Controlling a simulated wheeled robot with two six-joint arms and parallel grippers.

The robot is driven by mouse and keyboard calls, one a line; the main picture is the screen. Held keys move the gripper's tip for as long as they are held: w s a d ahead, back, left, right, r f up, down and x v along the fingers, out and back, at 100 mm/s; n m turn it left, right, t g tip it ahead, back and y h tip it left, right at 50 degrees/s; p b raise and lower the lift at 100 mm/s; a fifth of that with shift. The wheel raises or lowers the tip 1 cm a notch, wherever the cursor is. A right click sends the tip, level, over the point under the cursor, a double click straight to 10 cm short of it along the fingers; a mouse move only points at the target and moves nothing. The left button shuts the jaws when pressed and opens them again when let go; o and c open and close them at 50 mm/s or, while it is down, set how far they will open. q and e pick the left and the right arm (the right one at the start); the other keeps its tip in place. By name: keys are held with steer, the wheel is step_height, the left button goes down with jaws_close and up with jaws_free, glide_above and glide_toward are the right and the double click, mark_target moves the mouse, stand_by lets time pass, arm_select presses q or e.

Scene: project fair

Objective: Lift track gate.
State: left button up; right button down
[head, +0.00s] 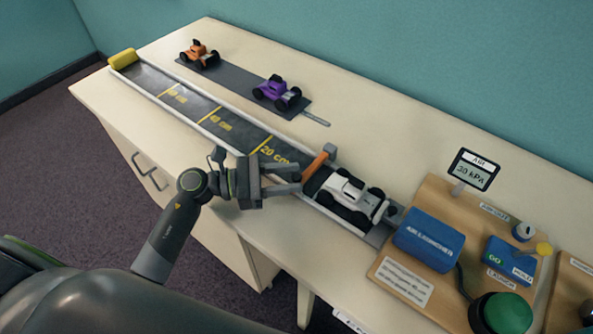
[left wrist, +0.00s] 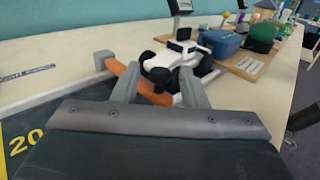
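The track gate is an orange bar (head: 317,163) with a grey post at its far end, lying across the track just before the white car (head: 346,196). My left gripper (head: 299,179) is over the track beside the gate, its two fingers apart and pointing toward it. In the left wrist view the orange bar (left wrist: 153,92) shows between the open fingers (left wrist: 160,70), and one finger covers part of it. I cannot tell whether a finger touches the bar. The white car (left wrist: 178,62) is just beyond. My right gripper is not in view.
The track (head: 195,101) runs to a yellow end block (head: 122,59). An orange car (head: 200,54) and a purple car (head: 277,92) stand on a dark strip behind. A blue air launcher (head: 429,240), a pressure display (head: 474,170) and a green button (head: 506,312) are at right.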

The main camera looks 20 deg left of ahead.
arm_select(q)
steer(key=shift+x, duration=1.05)
steer(key=shift+c, duration=0.5)
jaws_close()
